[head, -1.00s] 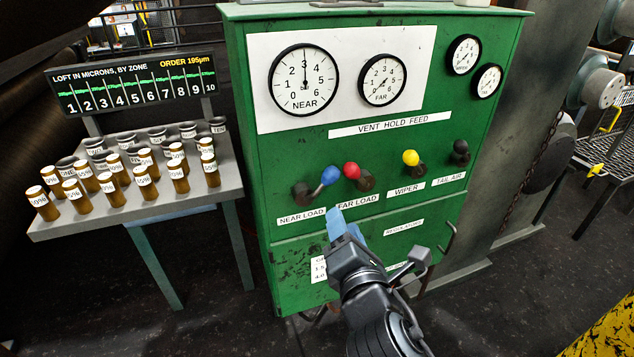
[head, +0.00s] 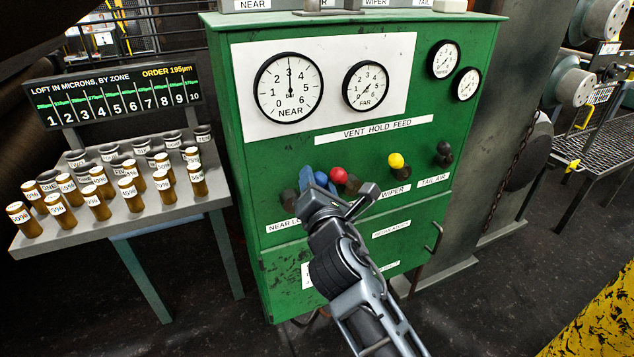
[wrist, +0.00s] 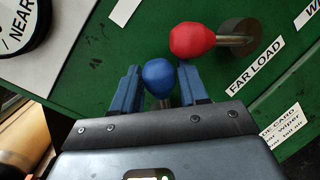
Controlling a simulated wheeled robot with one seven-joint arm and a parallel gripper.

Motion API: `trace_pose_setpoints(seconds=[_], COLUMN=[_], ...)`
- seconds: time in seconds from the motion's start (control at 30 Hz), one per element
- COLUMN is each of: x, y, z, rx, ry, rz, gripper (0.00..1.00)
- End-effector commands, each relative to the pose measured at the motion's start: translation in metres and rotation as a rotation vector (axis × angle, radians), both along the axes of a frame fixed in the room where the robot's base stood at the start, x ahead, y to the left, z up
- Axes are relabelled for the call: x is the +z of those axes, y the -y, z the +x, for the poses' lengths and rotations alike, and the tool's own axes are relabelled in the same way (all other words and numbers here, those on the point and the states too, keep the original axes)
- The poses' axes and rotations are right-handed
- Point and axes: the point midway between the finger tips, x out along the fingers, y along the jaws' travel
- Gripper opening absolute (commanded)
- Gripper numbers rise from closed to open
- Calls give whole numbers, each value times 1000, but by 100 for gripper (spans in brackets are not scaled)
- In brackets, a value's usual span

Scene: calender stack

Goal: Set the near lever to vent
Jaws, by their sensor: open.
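The near lever has a blue knob (head: 320,179) and sits above the NEAR LOAD label on the green cabinet (head: 280,219). My gripper (head: 312,178) is at this lever, partly hiding it in the head view. In the wrist view the blue knob (wrist: 159,76) is between the two open blue fingers of my gripper (wrist: 158,85), with a small gap to the left finger and close to the right one. The label strip VENT HOLD FEED (head: 375,128) is above the levers. The NEAR gauge (head: 289,88) needle points straight up, near 3.
The red FAR LOAD knob (head: 338,175) is just right of my gripper; in the wrist view it (wrist: 192,39) is close to the right finger. The yellow wiper knob (head: 396,160) and black tail air knob (head: 444,148) are farther right. A table (head: 140,225) with brown jars stands left.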

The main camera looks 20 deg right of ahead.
Motion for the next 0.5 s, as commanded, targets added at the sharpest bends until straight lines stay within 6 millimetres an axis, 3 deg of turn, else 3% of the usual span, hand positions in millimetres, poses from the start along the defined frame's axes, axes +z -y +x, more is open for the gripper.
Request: trace_pose_setpoints(seconds=[0.2, 0.5], x=[0, 0], y=[0, 0], z=[0, 0], rx=[0, 0], ry=[0, 0], rz=[1, 1], gripper=[43, 15])
